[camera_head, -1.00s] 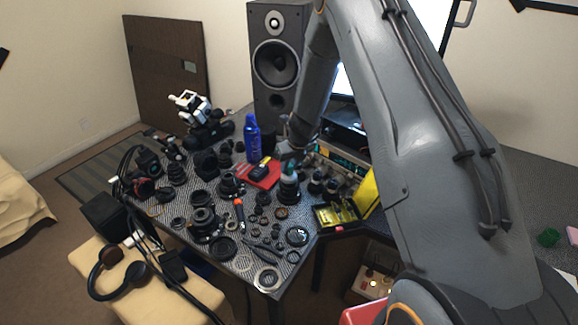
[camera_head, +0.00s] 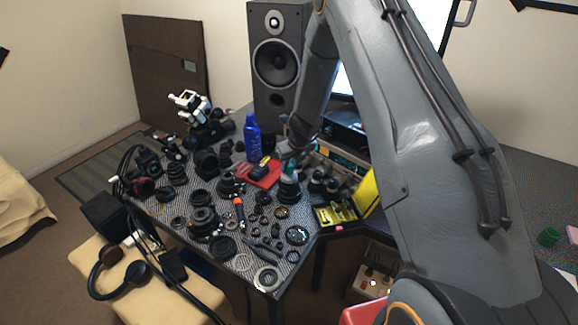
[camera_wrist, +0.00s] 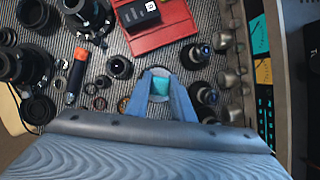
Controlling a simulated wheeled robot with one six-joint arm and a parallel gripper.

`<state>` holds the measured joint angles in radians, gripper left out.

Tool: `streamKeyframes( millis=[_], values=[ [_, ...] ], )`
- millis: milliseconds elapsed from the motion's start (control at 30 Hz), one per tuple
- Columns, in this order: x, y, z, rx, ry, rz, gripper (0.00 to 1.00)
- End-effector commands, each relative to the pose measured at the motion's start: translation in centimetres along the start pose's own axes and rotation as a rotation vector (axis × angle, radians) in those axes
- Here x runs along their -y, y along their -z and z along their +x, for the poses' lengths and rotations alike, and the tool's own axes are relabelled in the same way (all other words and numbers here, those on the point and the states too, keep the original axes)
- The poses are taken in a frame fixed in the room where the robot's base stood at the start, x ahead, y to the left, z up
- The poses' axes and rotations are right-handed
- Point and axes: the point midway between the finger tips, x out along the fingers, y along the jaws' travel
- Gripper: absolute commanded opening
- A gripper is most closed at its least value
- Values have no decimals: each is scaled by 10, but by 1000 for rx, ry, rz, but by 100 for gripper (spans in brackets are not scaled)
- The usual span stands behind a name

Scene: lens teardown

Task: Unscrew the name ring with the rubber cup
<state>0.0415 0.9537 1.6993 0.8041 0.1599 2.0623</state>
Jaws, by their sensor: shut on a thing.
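My gripper (camera_wrist: 160,84) points down at the bench, its blue fingers shut on a teal rubber cup (camera_wrist: 160,86). In the head view the teal cup (camera_head: 289,168) shows below my gripper (camera_head: 290,156), just over a black lens (camera_head: 289,191) standing upright on the bench. In the wrist view the fingers and cup cover most of that lens, and a pale rim (camera_wrist: 154,72) shows behind them. The name ring is hidden, and I cannot tell whether the cup touches it.
A red mat (camera_head: 254,182) with a dark box (camera_wrist: 138,14) lies behind the lens. Small dark lenses (camera_head: 316,184) and a yellow tray (camera_head: 334,214) stand close on the right. A blue can (camera_head: 252,140) stands behind.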

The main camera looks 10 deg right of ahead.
Motion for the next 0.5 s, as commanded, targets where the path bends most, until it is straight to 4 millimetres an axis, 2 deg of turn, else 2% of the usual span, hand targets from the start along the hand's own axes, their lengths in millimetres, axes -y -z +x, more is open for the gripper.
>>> streamKeyframes(
  millis=[500],
  values=[
    [0,2,5,0,0,0,0]
  ],
)
